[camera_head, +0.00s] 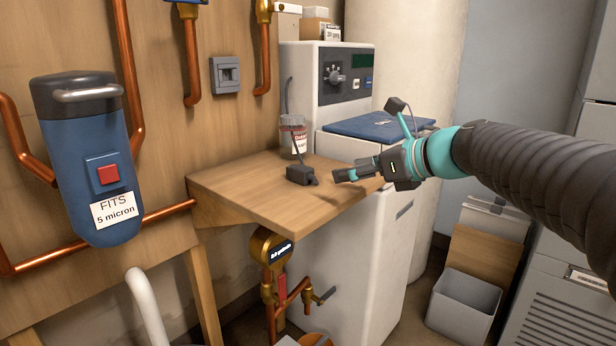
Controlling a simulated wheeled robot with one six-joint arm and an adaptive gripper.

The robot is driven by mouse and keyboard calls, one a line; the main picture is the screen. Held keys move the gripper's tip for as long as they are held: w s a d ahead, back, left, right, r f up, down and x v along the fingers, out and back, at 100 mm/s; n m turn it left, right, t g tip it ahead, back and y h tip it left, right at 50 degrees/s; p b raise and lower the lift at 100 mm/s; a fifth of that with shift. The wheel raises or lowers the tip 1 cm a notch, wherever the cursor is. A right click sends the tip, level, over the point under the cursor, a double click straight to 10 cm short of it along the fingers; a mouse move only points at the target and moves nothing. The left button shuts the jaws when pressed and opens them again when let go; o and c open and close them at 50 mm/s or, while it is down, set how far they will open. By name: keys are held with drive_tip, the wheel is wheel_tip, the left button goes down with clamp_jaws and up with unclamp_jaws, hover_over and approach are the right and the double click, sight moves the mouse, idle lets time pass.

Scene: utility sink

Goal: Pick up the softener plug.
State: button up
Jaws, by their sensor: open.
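The softener plug (301,175) is a small dark block with a cord. It lies on the wooden shelf (235,190), and its cord rises behind it past a labelled jar. My gripper (340,176) reaches in from the right, low over the shelf's right part. Its fingertips point left at the plug, with a small gap between them and it. The gripper is open and nothing shows between its fingers. The wall outlet (225,74) is a grey square on the wooden panel, above the shelf.
A jar (293,136) stands on the shelf just behind the plug. The softener cabinet (345,75) with its blue lid (378,124) is behind and right. Copper pipes and a blue filter housing (92,165) are at left. The shelf's front left is clear.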

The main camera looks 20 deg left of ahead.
sight(310, 176)
drive_tip(key=x, duration=1.1)
drive_tip(key=shift+w+a+b, duration=0.2)
drive_tip(key=shift+a+b, duration=0.1)
drive_tip(key=shift+b, duration=0.05)
clamp_jaws()
